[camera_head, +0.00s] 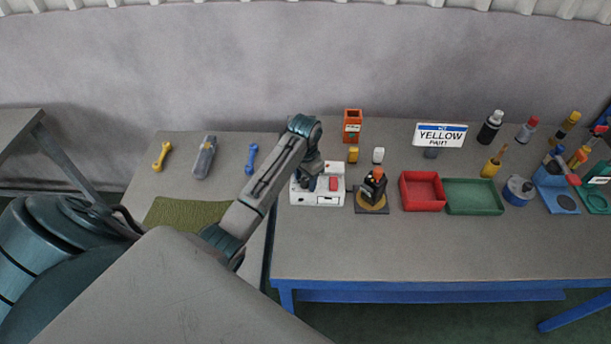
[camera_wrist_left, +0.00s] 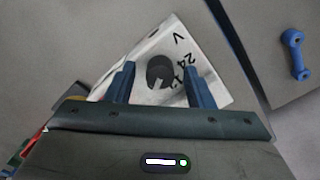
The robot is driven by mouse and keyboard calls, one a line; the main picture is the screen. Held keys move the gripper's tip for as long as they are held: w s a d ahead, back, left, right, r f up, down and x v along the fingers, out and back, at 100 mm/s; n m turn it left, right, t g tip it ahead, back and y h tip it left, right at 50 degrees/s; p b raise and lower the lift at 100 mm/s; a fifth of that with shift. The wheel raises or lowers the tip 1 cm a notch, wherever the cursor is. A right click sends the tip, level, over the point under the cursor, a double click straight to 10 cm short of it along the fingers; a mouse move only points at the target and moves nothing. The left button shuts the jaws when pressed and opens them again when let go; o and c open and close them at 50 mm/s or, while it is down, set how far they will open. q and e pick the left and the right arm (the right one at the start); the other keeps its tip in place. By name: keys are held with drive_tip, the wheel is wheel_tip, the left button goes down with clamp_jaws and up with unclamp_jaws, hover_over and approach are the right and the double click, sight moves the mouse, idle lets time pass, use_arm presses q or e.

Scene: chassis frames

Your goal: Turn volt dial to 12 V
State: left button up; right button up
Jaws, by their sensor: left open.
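The white power unit (camera_head: 338,171) stands at the left end of the blue-legged bench, with a red part on its top. My left gripper (camera_head: 311,182) is over its left part. In the left wrist view the dark round volt dial (camera_wrist_left: 159,70) sits on the unit's white face (camera_wrist_left: 153,45), with "V" and "24" printed beside it. A light notch shows at the dial's lower edge; its exact setting cannot be told. My left gripper's blue fingers (camera_wrist_left: 158,82) are open, one on each side of the dial. Contact cannot be told. My right gripper is not in view.
Right of the unit are a black-and-orange device (camera_head: 374,187), a red tray (camera_head: 422,205) and a green tray (camera_head: 474,209). An orange box (camera_head: 352,126) stands behind. The bench front is clear.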

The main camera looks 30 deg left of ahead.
use_arm(q)
drive_tip(key=c, duration=1)
drive_tip(key=n, duration=1.1)
drive_tip(key=shift+n, duration=0.3)
drive_tip(key=o, duration=1)
